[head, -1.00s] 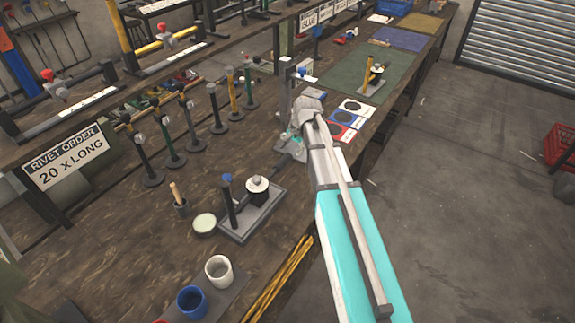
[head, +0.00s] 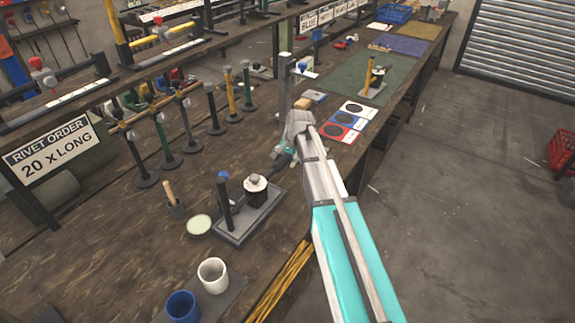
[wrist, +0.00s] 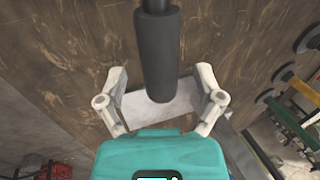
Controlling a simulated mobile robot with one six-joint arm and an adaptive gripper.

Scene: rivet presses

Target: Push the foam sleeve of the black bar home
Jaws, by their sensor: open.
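The press with the black bar stands on a grey base (head: 252,218) at the middle of the bench in the head view. It has a black post with a blue knob (head: 223,176) and a white-topped black block (head: 256,184). In the wrist view the foam sleeve (wrist: 158,50) is a thick dark grey cylinder on the thinner black bar (wrist: 155,5). The sleeve's near end lies between the fingers of my gripper (wrist: 161,73), with a gap on both sides. My gripper (head: 284,152) is open beside the press; the arm hides part of it.
A white cup (head: 212,275) and a blue cup (head: 183,307) stand in front of the press. A round pale tin (head: 199,225) sits left of it. Several upright posts line the bench behind. Another press stands on the green mat (head: 345,80).

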